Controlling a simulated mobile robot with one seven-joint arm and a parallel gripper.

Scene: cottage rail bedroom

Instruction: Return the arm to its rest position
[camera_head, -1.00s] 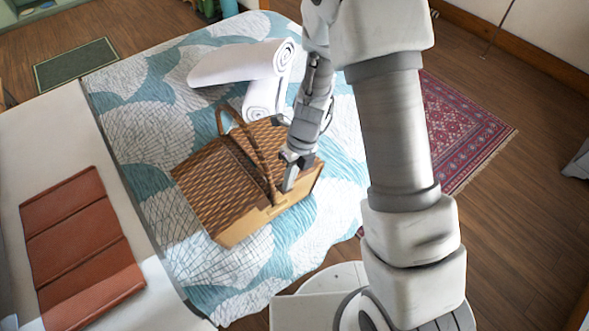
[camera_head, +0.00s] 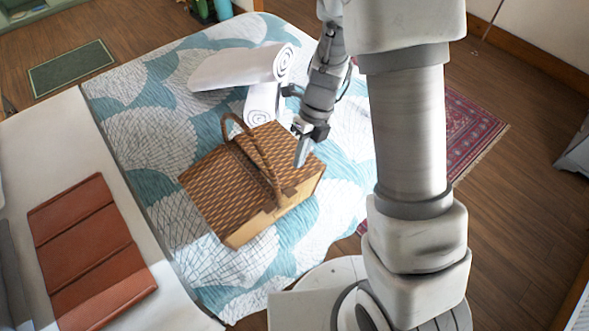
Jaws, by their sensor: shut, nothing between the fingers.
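My gripper (camera_head: 301,158) is shut and empty. It points down in front of the right end of the wicker picnic basket (camera_head: 225,200) in the head view. I cannot tell whether the fingertips touch the basket or hang above it. The basket stands on the bed with its lid closed and its handle (camera_head: 262,160) raised. My arm comes down from the top of the picture and hides part of the bed's right side.
Rolled white towels (camera_head: 240,68) lie behind the basket on the patterned bedspread (camera_head: 140,150). A folded rust-brown blanket (camera_head: 90,250) lies at the left. A red rug (camera_head: 465,135) and open wooden floor (camera_head: 510,220) are at the right.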

